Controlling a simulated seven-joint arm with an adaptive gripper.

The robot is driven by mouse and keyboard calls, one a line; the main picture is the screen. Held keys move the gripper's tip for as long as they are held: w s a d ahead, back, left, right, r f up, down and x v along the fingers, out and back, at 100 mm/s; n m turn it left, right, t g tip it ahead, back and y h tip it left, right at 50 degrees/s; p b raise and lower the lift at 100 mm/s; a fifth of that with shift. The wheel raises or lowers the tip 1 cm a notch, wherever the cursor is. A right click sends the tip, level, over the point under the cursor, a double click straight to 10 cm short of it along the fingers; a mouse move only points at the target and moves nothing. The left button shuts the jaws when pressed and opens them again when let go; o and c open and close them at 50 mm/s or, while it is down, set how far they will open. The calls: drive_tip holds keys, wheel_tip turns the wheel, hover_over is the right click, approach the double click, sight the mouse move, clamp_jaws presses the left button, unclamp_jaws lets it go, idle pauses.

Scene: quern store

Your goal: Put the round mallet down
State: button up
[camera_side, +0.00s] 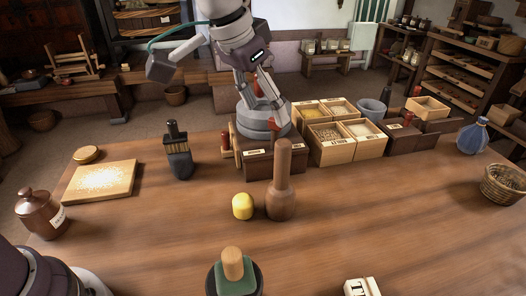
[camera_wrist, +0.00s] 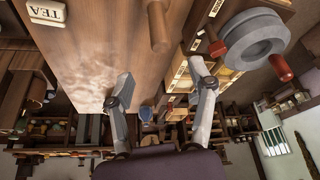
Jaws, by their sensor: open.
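The round mallet (camera_side: 281,192) is a brown wooden mallet with a thick rounded head and a slim handle. It stands upright, head down, on the table, in front of the grey quern. A wooden cylinder that looks like the mallet (camera_wrist: 158,27) shows near the top of the wrist view. My gripper (camera_side: 264,105) is open behind and above the mallet, close over the quern, and apart from the mallet. In the wrist view my gripper (camera_wrist: 160,85) has its fingers spread with nothing held between them.
The grey round quern (camera_side: 262,127) with red handles stands behind the mallet. Grain boxes (camera_side: 360,153) are at right, a dark brush (camera_side: 178,160) at left, and a green-topped pot (camera_side: 233,283) in front. The table right of centre is clear.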

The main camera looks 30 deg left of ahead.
drive_tip(key=s+a+r+n, duration=0.2)
drive_tip(key=s+a, duration=0.6)
drive_tip(key=a, duration=0.1)
drive_tip(key=shift+s+a+r+t+y, duration=0.2)
drive_tip(key=shift+a+r+t+y, duration=0.1)
drive_tip(key=shift+r+t, duration=0.1)
drive_tip(key=shift+o, duration=0.5)
drive_tip(key=s+a+f+n, duration=0.1)
drive_tip(key=s+a+f, duration=0.3)
drive_tip(key=s, duration=0.4)
drive_tip(key=shift+s+a+f+n+y, duration=0.15)
drive_tip(key=shift+f+n+y, duration=0.15)
drive_tip(key=shift+y, duration=0.1)
